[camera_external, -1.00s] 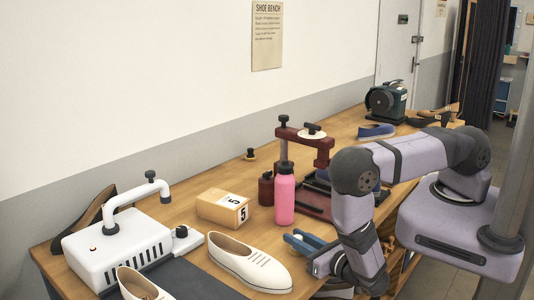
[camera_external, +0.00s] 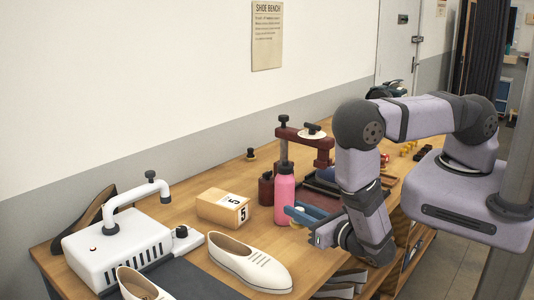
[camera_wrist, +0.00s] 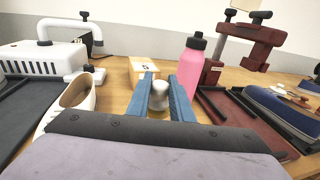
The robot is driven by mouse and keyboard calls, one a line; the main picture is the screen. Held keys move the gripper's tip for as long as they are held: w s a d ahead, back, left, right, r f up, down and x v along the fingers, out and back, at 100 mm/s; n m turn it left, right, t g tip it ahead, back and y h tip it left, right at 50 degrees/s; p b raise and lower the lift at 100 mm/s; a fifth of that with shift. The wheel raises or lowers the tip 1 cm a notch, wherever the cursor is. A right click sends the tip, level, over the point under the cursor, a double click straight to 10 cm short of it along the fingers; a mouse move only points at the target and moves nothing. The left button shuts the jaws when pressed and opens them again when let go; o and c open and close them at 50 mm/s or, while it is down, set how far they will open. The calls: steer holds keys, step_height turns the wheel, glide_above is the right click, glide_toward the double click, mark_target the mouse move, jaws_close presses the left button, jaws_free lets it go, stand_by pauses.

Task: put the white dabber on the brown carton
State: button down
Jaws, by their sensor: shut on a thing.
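The brown carton (camera_external: 218,208) is a small box with a white label marked 5. It sits on the bench left of the pink bottle. In the wrist view the carton (camera_wrist: 144,66) lies ahead, beyond my fingertips. My gripper (camera_external: 297,212) has blue fingers and is above the bench, to the right of the carton and in front of the bottle. In the wrist view it is shut on the white dabber (camera_wrist: 158,94), whose rounded white end shows between the fingers. The dabber's lower part is hidden there, and the fingers mostly cover it in the external view.
The pink bottle (camera_external: 284,194) stands between my gripper and the dark red press (camera_external: 304,146). A cream shoe (camera_external: 249,262) lies in front of the carton. A white machine (camera_external: 118,246) with a raised arm stands at left. Bare bench surrounds the carton's back side.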

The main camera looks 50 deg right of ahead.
steer(key=shift+r, duration=0.65)
